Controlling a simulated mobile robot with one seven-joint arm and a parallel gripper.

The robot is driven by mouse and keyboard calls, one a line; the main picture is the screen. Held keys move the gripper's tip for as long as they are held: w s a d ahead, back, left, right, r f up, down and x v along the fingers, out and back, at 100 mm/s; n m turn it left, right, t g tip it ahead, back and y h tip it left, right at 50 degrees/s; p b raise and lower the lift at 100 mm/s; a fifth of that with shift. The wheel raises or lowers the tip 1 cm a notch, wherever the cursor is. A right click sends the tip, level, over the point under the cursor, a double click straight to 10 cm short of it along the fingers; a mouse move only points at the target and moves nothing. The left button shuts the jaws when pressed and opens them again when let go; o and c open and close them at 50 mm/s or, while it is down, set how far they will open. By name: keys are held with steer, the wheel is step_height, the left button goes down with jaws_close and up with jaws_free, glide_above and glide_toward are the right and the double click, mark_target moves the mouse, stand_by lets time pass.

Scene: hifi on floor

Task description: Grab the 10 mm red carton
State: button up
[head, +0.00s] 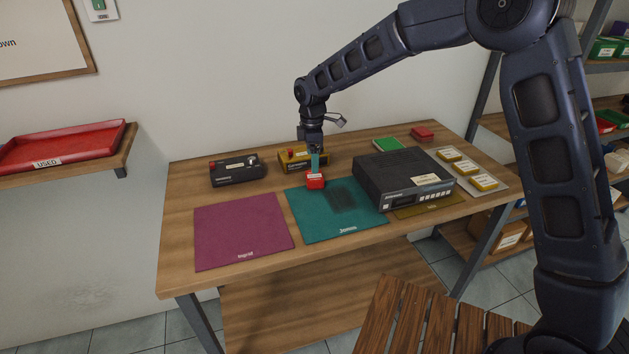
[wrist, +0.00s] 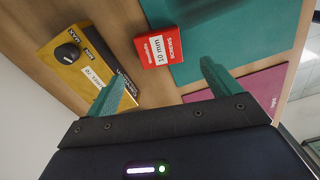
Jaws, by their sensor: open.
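The red carton (head: 315,183) lies on the table at the back edge of the teal mat. In the wrist view the carton (wrist: 153,56) shows a white label reading "10 mm". My gripper (head: 315,163) points down at the carton from just above or behind it. In the wrist view its teal fingers (wrist: 163,80) are spread apart with nothing between them. The carton appears just beyond the fingertips, between their lines. I cannot tell the exact height gap.
A yellow device (head: 294,160) stands close behind the gripper, with a black device (head: 236,169) to its left. A large black unit (head: 402,179) stands to the right. Another red box (head: 422,133) lies at the back right. The magenta mat (head: 242,230) is bare.

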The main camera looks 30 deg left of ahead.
mark_target(315, 176)
steer(key=shift+w+d+f, duration=0.1)
steer(key=shift+d+f, duration=0.05)
steer(key=shift+f, duration=1.8)
steer(key=shift+w+d+f, duration=0.1)
steer(key=shift+d+f, duration=0.05)
steer(key=shift+f, duration=1.8)
steer(key=c, duration=1.1)
steer(key=shift+r, duration=0.15)
